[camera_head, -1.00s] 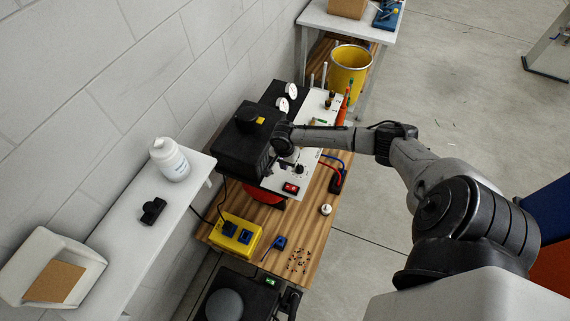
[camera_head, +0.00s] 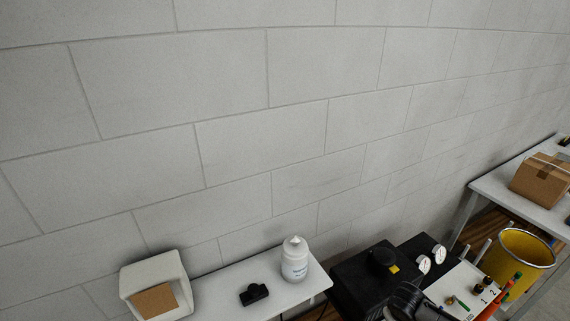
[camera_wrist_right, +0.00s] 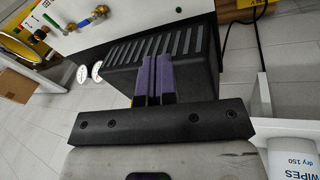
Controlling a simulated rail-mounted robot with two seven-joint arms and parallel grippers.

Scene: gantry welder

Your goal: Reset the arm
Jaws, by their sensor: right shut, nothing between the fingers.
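My right gripper (camera_wrist_right: 154,95) shows in the right wrist view with its two purple-padded fingers close together, shut and empty. It is in front of a black vented box (camera_wrist_right: 168,50). In the head view the black box (camera_head: 365,284) stands at the bottom, and part of my dark arm (camera_head: 405,302) shows just in front of it. The right gripper itself is hidden in the head view. My left gripper is in neither view.
A white shelf (camera_head: 225,300) holds a white bottle (camera_head: 295,262), a small black object (camera_head: 254,294) and a white bin (camera_head: 155,275). Gauges (camera_head: 424,264), a white panel (camera_head: 450,290), a yellow bucket (camera_head: 520,255) and a cardboard box (camera_head: 543,178) are on the right. A bare block wall fills the rest.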

